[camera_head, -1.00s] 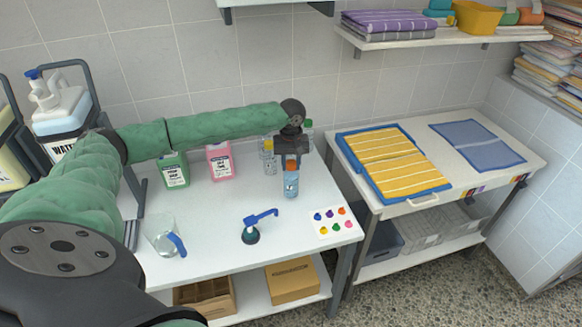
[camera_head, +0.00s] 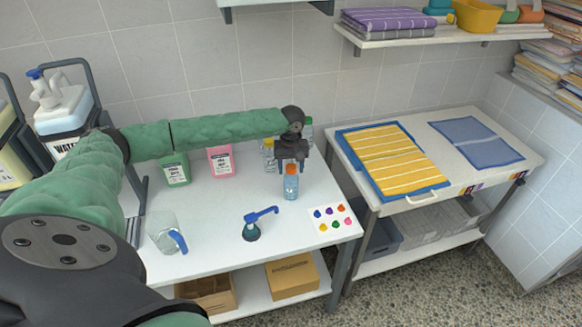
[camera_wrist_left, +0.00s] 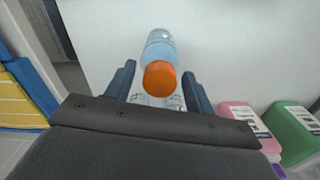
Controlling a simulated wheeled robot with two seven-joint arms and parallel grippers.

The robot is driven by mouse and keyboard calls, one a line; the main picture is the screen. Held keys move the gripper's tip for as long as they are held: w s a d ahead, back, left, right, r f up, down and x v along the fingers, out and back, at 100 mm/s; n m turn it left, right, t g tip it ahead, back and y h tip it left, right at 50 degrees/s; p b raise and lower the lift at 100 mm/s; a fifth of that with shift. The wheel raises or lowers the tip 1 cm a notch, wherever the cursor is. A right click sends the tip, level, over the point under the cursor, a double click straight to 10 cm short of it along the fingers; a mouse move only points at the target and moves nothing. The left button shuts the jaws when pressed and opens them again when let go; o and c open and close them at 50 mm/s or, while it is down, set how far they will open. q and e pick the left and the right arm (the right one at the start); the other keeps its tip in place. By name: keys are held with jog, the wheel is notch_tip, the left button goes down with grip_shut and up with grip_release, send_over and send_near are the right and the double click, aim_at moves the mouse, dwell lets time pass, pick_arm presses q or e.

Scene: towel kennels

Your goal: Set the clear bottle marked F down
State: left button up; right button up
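A small clear bottle with an orange cap and bluish contents (camera_head: 291,184) stands upright on the white table. Its marking is too small to read. My left gripper (camera_head: 291,167) is just above and behind its cap in the head view. In the left wrist view, the orange cap (camera_wrist_left: 160,79) shows between my two blue fingers, with a gap on each side. The gripper is open and holds nothing. Part of a clear surface with print shows below the cap there; I cannot tell what it belongs to. My right gripper is not in view.
Other small bottles (camera_head: 268,150) stand close behind my gripper. Green (camera_head: 175,170) and pink (camera_head: 220,160) jugs, a clear pitcher (camera_head: 162,232), a blue pump top (camera_head: 252,228) and a dotted card (camera_head: 330,219) share the table (camera_head: 215,205).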

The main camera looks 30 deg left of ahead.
pick_arm(q)
jog(key=shift+r, duration=0.1)
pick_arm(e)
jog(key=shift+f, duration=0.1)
pick_arm(q)
jog(key=shift+r+b, duration=0.3)
notch_tip(320, 180, up, 11)
jog(key=b, duration=0.4)
jog(key=shift+r, duration=0.2)
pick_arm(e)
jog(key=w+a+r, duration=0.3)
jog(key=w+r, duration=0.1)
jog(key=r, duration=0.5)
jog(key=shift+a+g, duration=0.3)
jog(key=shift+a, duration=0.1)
